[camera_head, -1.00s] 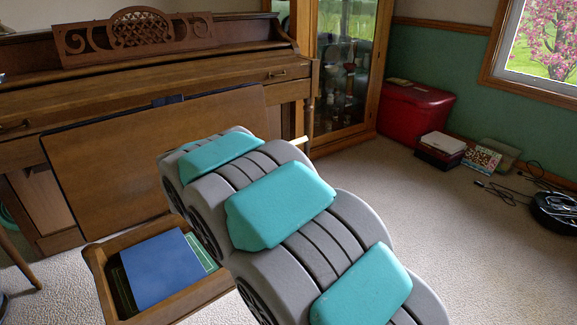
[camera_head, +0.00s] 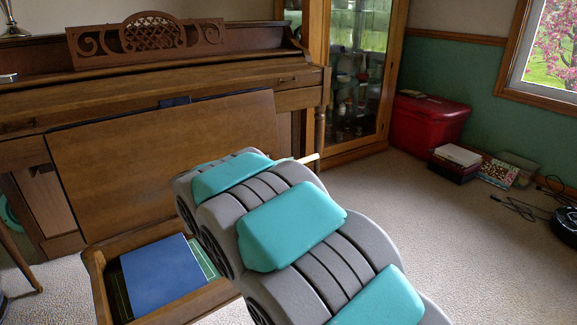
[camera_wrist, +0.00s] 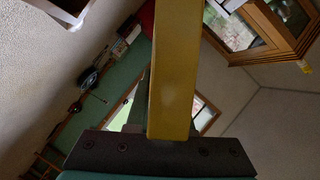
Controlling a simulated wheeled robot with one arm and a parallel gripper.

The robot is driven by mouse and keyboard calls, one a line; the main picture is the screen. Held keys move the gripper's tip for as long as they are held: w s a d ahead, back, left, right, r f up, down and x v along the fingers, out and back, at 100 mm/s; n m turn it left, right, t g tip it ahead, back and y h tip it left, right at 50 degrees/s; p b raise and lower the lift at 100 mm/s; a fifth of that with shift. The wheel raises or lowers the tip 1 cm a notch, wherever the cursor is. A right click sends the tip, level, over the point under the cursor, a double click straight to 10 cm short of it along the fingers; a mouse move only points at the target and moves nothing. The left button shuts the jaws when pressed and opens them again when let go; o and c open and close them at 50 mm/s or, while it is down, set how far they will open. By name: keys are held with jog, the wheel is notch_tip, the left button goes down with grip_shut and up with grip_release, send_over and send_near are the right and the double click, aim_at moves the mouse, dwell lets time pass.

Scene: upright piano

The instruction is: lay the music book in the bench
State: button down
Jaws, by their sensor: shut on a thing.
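The bench (camera_head: 98,288) stands open in front of the piano, with its lid (camera_head: 165,150) raised. A blue book (camera_head: 160,273) lies inside it, over a dark green item with a light border (camera_head: 206,258). In the wrist view, my gripper (camera_wrist: 160,155) shows as a dark bar with a long ochre thing, apparently the music book (camera_wrist: 175,70), extending from it. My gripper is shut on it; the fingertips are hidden. In the head view, my arm hides the gripper, and only a pale end (camera_head: 310,159) sticks out beyond the arm, above and right of the bench.
The upright piano (camera_head: 150,87) stands behind the bench lid. A glass cabinet (camera_head: 357,90) and a red chest (camera_head: 425,122) stand at the back right. Books (camera_head: 456,156) and cables (camera_head: 520,205) lie on the floor there.

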jog(key=w+a+f+b, duration=0.1)
jog(key=f+b, duration=0.1)
jog(key=f, duration=0.4)
jog(key=w+a+f+b, duration=0.1)
jog(key=w+a+f, duration=0.1)
jog(key=f, duration=0.3)
jog(key=shift+w+f+b, duration=0.25)
jog(key=shift+f+b, duration=0.1)
dwell(0.4)
jog(key=c, duration=0.7)
grip_release()
jog(key=shift+p+v, duration=0.4)
jog(key=shift+v, duration=3.5)
jog(key=shift+f, duration=0.1)
